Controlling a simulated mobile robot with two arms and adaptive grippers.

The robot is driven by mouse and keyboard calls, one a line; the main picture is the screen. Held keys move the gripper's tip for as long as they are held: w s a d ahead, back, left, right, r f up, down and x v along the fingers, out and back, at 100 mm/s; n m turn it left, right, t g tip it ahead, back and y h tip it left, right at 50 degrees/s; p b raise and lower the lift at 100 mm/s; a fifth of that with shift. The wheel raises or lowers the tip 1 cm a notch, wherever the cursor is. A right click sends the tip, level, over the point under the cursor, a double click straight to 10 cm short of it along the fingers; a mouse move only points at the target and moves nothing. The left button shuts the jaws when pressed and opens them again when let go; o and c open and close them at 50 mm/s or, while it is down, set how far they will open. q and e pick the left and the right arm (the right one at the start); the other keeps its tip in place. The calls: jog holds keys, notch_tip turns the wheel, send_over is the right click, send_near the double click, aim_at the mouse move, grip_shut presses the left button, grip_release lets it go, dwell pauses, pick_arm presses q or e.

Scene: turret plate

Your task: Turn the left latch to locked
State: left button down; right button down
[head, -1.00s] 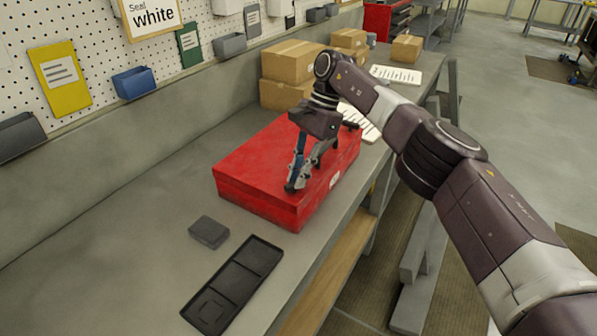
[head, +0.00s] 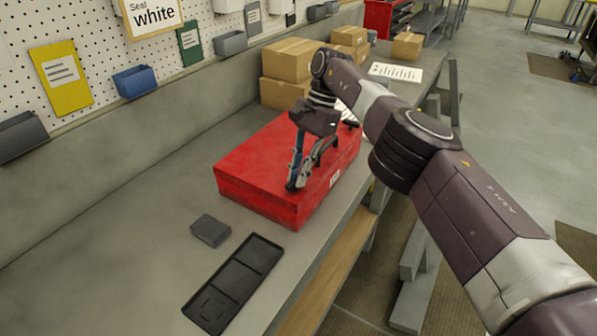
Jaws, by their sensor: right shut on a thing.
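A red box (head: 258,168) with a closed lid sits on the workbench. My right gripper (head: 297,185) reaches down from above to the near part of its lid, by the front edge. Its fingers are close together and shut on a small part there, which I take to be the left latch; the fingers hide it, so I cannot read its angle. A dark part at the lid's far right end is partly covered by my arm. My left gripper is out of view.
A small dark grey block (head: 211,230) and a black compartment tray (head: 233,283) lie on the workbench (head: 130,240) near the box. Cardboard boxes (head: 287,58) stand behind it. A pegboard wall with bins (head: 136,81) runs along the left.

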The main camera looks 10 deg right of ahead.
jog(key=c, duration=1.9)
grip_release()
jog(key=shift+c, duration=0.2)
jog(key=shift+d+m, duration=0.1)
jog(key=shift+m, duration=0.2)
